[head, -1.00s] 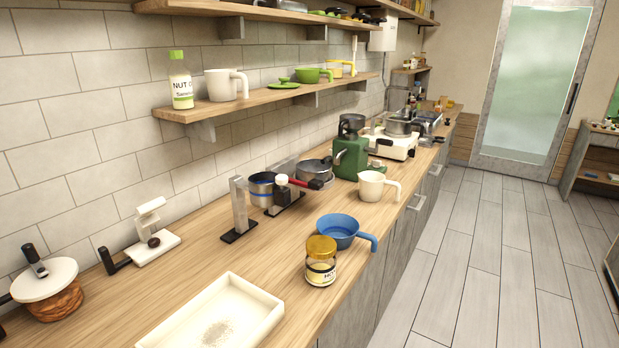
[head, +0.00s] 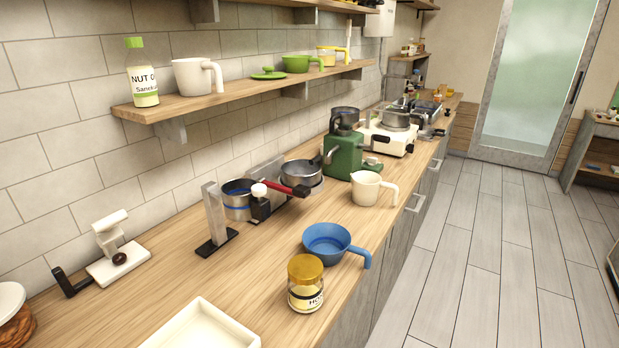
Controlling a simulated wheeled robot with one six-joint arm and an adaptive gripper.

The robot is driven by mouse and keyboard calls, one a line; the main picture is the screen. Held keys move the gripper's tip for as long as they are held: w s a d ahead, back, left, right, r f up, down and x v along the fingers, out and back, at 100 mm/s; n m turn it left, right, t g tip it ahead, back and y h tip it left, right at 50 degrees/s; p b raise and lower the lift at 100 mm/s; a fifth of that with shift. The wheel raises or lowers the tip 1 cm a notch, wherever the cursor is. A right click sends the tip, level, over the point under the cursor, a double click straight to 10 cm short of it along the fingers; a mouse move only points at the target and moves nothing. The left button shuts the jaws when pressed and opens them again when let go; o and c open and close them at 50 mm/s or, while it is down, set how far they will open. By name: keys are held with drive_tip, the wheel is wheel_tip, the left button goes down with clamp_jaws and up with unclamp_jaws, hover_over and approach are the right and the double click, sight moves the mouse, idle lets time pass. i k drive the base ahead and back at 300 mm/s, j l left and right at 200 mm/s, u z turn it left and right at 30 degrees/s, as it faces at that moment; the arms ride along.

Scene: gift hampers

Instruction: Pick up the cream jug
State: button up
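A cream jug (head: 367,189) with a spout and a handle on its right stands upright on the wooden counter (head: 265,268), near its front edge. It is just right of a green canister-like object (head: 343,155) and behind a blue pan. A larger cream-white mug (head: 194,77) with a handle stands on the wall shelf. My gripper is not in view.
The blue pan (head: 337,246) and a yellow-lidded jar (head: 305,284) stand in front of the jug. Pots (head: 302,173) and metal stands line the wall side. A white tray (head: 205,327) lies nearest. The floor (head: 490,240) on the right is clear.

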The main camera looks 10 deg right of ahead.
sight(366, 184)
drive_tip(key=i+l+z, duration=0.15)
drive_tip(key=i+l, duration=0.25)
drive_tip(key=i, duration=0.15)
drive_tip(key=i+l+z, duration=0.15)
drive_tip(key=i+l, duration=0.2)
drive_tip(key=i, duration=0.2)
